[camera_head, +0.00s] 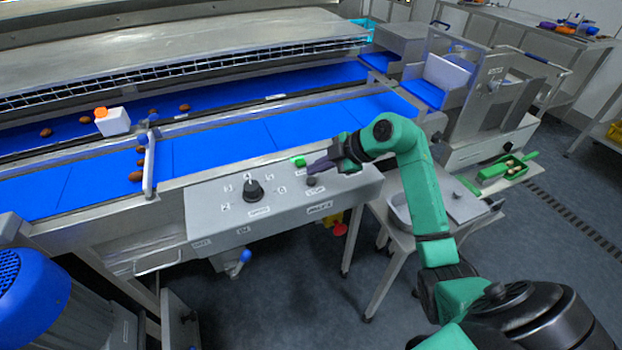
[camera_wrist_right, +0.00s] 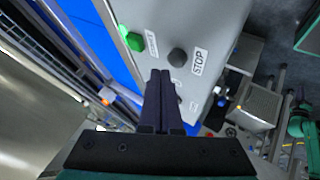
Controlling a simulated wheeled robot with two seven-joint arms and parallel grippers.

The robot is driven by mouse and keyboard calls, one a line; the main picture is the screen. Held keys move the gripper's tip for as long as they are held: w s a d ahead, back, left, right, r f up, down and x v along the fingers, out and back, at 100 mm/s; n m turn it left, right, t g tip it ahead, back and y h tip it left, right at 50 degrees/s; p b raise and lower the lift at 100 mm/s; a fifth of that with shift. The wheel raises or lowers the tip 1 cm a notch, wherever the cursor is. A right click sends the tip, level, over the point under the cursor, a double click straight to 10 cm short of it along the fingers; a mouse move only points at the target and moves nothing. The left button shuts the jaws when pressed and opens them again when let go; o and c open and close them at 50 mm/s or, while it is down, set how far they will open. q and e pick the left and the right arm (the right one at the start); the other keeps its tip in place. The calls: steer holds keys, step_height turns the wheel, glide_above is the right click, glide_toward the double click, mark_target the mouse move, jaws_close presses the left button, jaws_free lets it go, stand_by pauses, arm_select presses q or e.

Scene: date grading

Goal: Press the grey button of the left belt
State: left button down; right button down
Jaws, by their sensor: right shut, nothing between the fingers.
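The grey control panel (camera_head: 225,215) is on the front of the blue belt machine. A dark grey button (camera_head: 312,181) sits near the panel's right part, and in the right wrist view the grey button (camera_wrist_right: 178,57) is beside a "STOP" label. A green button (camera_head: 299,161) is next to it and also shows in the right wrist view (camera_wrist_right: 135,41). My right gripper (camera_head: 314,168) is shut and empty over the panel, close to both buttons. In the right wrist view its fingertips (camera_wrist_right: 160,73) appear just short of the grey button; contact is not visible. My left gripper is out of view.
A black rotary knob (camera_head: 253,190) stands left on the panel. Blue belts (camera_head: 225,147) run behind it, with several brown dates and a white box (camera_head: 113,122) at left. A red button (camera_head: 340,229) hangs below the panel. A small metal table (camera_head: 398,240) stands at right.

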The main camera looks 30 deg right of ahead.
mark_target(316, 180)
stand_by(0.7)
steer(key=shift+f, duration=0.4)
steer(key=shift+f, duration=0.5)
stand_by(0.4)
steer(key=shift+r, duration=0.1)
steer(key=shift+r+p, duration=0.8)
steer(key=shift+p, duration=0.05)
steer(key=shift+r, duration=0.1)
step_height(316, 180, up, 5)
steer(key=p, duration=0.5)
